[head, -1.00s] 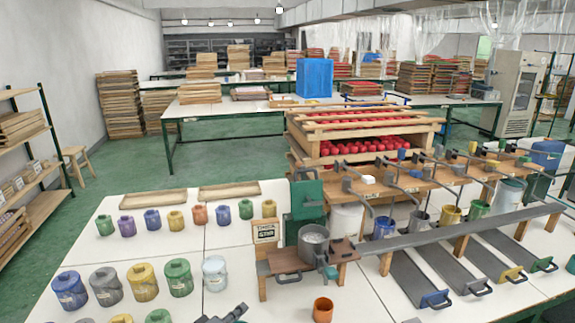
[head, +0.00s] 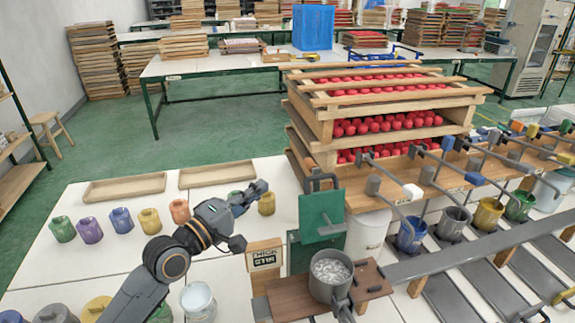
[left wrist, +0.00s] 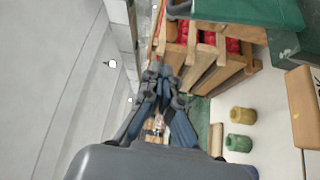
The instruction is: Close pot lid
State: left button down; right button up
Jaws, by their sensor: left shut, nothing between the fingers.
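The grey pot (head: 331,288) stands on a brown wooden stand at the front, its mouth uncovered and pale, lumpy contents showing. Behind it a green square lid panel (head: 321,212) stands upright, with a dark handle at its top. The panel also shows at the top right of the left wrist view (left wrist: 250,14). My left gripper (head: 262,188) is shut and empty, left of the green panel and apart from it, above the table near the small pots. It shows in the left wrist view (left wrist: 157,70).
A sign block (head: 264,258) stands left of the pot. Small coloured pots (head: 150,221) line the table under and beside my left arm. A wooden rack with red items (head: 385,125) rises behind the green panel. Grey channels and more pots fill the right.

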pick_arm(q)
jog(key=w+d+p, duration=0.4)
jog(key=d+p, duration=0.1)
jog(key=d, duration=0.3)
jog(key=shift+d+r+p, duration=0.2)
jog(key=shift+r+p, duration=0.1)
jog(key=shift+p, duration=0.05)
pick_arm(e)
jog(key=s+r, duration=0.3)
jog(key=r, duration=0.2)
jog(key=shift+d+r, duration=0.15)
jog(key=shift+r, duration=0.15)
jog(key=shift+f, duration=0.1)
